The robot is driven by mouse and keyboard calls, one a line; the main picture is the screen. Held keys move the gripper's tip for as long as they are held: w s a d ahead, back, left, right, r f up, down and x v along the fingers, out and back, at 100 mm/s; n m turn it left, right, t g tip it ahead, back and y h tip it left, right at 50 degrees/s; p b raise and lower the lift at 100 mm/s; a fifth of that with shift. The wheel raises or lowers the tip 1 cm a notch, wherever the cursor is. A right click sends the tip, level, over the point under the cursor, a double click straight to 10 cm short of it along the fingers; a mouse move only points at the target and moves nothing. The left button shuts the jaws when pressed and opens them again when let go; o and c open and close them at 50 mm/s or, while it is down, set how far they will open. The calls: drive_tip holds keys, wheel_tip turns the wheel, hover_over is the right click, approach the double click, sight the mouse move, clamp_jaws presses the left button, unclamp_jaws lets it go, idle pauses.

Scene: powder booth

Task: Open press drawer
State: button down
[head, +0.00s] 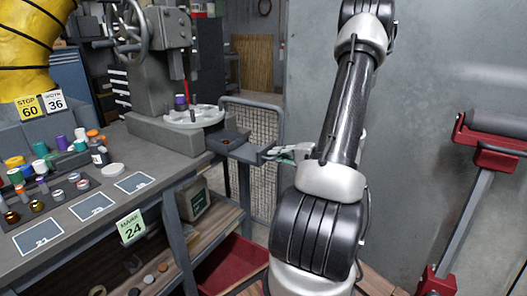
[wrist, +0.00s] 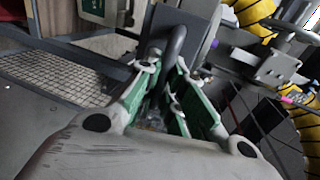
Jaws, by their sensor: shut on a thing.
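The press (head: 160,55) stands on the grey bench, with a round white plate on its base. The grey press drawer (head: 245,152) sticks out from the right side of the press base, past the bench edge; a small dark orange-brown item shows in it. My gripper (head: 272,153) is at the drawer's outer end. In the wrist view, my gripper's green-padded fingers (wrist: 175,98) are closed around the dark curved drawer handle (wrist: 175,45). The exact contact on the handle is partly hidden by the fingers.
Bottles and jars crowd the bench (head: 150,160) at left. A mesh panel (head: 262,185) stands behind and below the drawer. A red bin (head: 232,262) sits low under the bench. A red and grey stand (head: 468,195) is at right by the grey wall.

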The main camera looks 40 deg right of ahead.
drive_tip(key=shift+f+v, duration=0.25)
drive_tip(key=shift+v, duration=1.05)
drive_tip(key=c, duration=1.8)
unclamp_jaws()
drive_tip(key=shift+s, duration=0.1)
drive_tip(key=v, duration=1.2)
drive_tip(key=shift+f, duration=0.1)
